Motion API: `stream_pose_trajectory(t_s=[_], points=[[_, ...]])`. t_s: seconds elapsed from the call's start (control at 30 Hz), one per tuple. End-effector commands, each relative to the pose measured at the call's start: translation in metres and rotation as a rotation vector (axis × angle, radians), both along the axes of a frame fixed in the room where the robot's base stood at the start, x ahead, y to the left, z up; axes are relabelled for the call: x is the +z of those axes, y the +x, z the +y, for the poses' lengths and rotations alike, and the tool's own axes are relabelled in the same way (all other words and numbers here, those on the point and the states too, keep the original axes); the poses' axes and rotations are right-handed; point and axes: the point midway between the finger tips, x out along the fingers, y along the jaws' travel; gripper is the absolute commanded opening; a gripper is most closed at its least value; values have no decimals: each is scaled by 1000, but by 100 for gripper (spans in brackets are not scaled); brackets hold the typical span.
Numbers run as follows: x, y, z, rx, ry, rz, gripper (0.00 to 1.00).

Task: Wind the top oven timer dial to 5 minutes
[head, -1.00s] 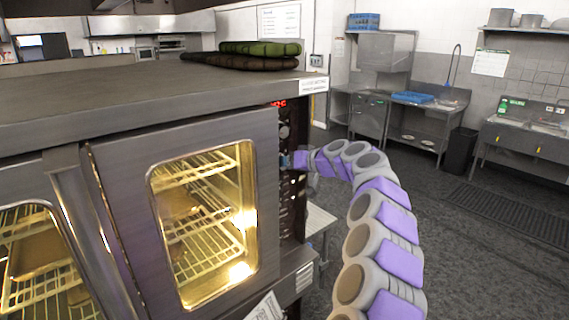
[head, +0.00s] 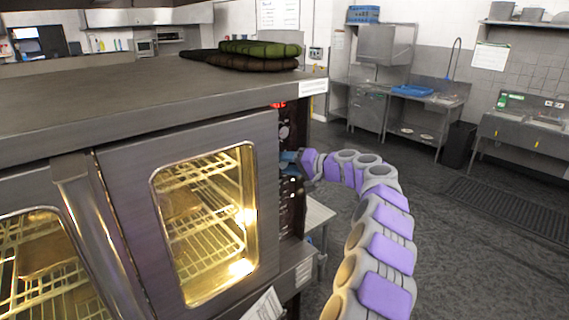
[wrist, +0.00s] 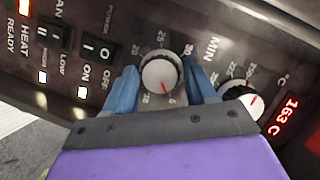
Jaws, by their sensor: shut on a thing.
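The timer dial (wrist: 159,74) is a round white-capped knob on the dark control panel, beside the MIN label, with numbers up to 30 around it. Its red pointer line faces the lower part of the scale, toward the 5 mark. My gripper (wrist: 161,77) has its blue fingers on both sides of this dial and is shut on it. The fingers hide part of the scale. In the head view, my gripper (head: 291,161) is at the oven's right-side panel, and the dial is hidden behind it.
A temperature dial (wrist: 241,99) and a red display (wrist: 280,120) reading 163 C lie to the right. Rocker switches (wrist: 97,48) are at the left. The lit oven door (head: 212,225) is left of my arm. Open floor (head: 450,240) lies right.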

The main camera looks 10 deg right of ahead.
Motion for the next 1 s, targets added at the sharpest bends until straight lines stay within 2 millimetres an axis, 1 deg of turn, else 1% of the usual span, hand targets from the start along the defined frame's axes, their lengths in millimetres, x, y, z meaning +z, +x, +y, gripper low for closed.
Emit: stream_pose_trajectory(t_s=[0.03, 0.43, 0.47, 0.6, 0.87, 1.0], points=[[-2, 0, -2, -3, 3, 6, 25], [-3, 0, -3, -4, 7, 9, 25], [-3, 0, -3, -4, 7, 9, 57], [-2, 1, -3, -4, 7, 7, 70], [-1, 0, 0, -3, 7, 7, 70], [1, -6, -8, -3, 8, 6, 70]])
